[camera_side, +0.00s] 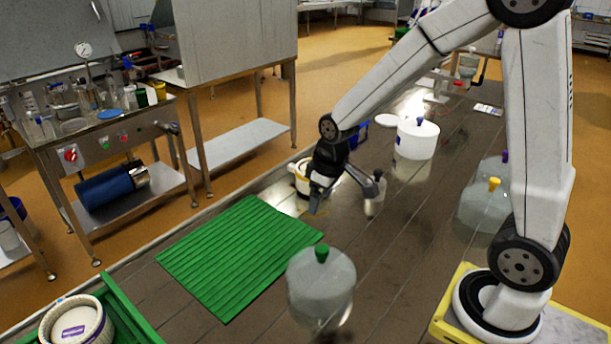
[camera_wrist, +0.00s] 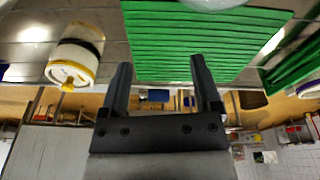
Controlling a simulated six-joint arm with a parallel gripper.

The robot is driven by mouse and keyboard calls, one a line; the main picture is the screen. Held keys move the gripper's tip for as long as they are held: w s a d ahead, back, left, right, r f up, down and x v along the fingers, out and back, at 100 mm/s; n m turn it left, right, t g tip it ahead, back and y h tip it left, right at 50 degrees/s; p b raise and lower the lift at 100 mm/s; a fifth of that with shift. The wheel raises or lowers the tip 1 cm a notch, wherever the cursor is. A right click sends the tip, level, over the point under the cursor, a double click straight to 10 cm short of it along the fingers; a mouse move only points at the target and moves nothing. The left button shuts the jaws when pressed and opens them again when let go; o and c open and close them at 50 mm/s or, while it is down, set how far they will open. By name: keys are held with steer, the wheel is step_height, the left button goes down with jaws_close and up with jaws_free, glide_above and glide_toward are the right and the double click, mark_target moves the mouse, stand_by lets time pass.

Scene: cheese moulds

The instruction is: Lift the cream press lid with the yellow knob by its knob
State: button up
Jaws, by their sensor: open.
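A cream lid with a yellow knob (camera_wrist: 66,84) sits on a white cylindrical mould with a dark band (camera_wrist: 80,42), at the left of the wrist view. In the side view the cream mould (camera_side: 297,171) stands at the table's far edge, partly hidden behind my gripper, and its knob cannot be made out. My gripper (camera_side: 340,198) is open and empty over the table, close beside the cream mould. In the wrist view the two fingers (camera_wrist: 160,68) are spread apart, with the cream lid outside them to the left.
A green ribbed mat (camera_side: 235,255) lies left of my gripper. Clear pieces with a green knob (camera_side: 322,254), a yellow knob (camera_side: 495,184) and a purple knob (camera_side: 505,155) stand around the table. A white mould (camera_side: 418,138) stands behind. A green crate (camera_side: 128,308) is at front left.

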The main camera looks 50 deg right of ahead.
steer(key=w+d+n, duration=0.2)
steer(key=w+d, duration=0.4)
steer(key=d, duration=0.1)
steer(key=w+d+n, duration=0.2)
steer(key=w+d, duration=0.4)
steer(key=d, duration=0.1)
steer(key=w+d+f+n+g+y, duration=0.1)
steer(key=w+d+n, duration=0.1)
steer(key=w+d, duration=0.4)
steer(key=shift+d+n, duration=0.4)
steer(key=shift+d, duration=1.1)
steer(key=shift+w+a+f, duration=0.1)
steer(key=shift+w+f, duration=0.05)
steer(key=shift+f, duration=1.15)
steer(key=shift+w+a+f, duration=0.1)
steer(key=shift+w+f, duration=0.05)
steer(key=shift+f, duration=1.15)
steer(key=shift+w+a+f, duration=0.1)
steer(key=shift+w+f, duration=0.05)
steer(key=shift+f, duration=1.15)
jaws_close()
